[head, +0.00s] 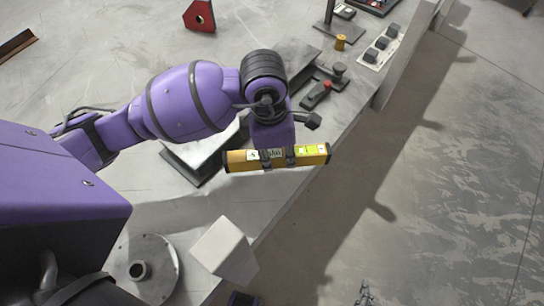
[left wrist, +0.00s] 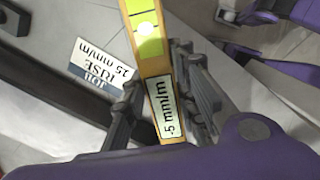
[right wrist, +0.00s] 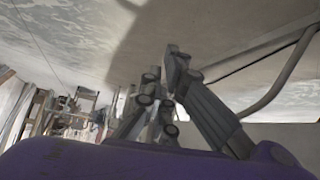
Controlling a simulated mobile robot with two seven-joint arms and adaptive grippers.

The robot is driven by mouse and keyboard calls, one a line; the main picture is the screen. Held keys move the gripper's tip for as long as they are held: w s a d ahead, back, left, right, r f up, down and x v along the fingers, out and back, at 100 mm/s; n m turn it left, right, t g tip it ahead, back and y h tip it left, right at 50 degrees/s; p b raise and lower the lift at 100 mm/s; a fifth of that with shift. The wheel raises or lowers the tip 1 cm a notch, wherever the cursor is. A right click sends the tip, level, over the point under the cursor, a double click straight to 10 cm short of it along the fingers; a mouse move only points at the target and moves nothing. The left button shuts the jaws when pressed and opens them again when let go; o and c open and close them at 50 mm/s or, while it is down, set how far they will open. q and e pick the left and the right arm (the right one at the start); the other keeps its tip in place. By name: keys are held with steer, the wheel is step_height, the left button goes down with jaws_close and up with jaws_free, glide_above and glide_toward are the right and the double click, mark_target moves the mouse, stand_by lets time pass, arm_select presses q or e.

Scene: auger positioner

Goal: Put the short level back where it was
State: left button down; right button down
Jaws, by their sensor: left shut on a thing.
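The short level (head: 303,156) is a yellow bar with dark ends, white labels and a green vial window. My left gripper (head: 278,158) is shut on it near its middle and holds it above the bench's right edge. In the left wrist view the level (left wrist: 150,50) runs between the fingers (left wrist: 160,85), with a "5 mm/m" label showing. My right gripper (right wrist: 165,70) is in the right wrist view, its fingertips close together with no object seen between them. Its tips also show at the bottom of the head view (head: 365,292).
The grey bench (head: 110,30) bears a dark-edged plate (head: 190,165), a white cube (head: 225,250), a round flange (head: 150,270), a red block (head: 199,16) and a red-tipped tool (head: 318,95). A "RISE 25 mm/m" label (left wrist: 98,68) shows beside the level. Floor right of the bench is clear.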

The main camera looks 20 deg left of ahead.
mark_target(272, 159)
arm_select(q)
steer(key=shift+w+a+f, duration=0.45)
steer(key=shift+a+f, duration=0.2)
steer(key=shift+f, duration=0.2)
steer(key=shift+w+a+f, duration=0.1)
steer(key=shift+f, duration=0.95)
steer(key=shift+a+f, duration=0.1)
steer(key=shift+f, duration=0.9)
steer(key=c, duration=1.4)
jaws_free()
steer(key=shift+r, duration=0.1)
steer(key=r, duration=0.8)
steer(key=a+r, duration=0.1)
steer(key=r, duration=0.3)
steer(key=shift+s+a+r, duration=0.1)
steer(key=shift+s, duration=0.2)
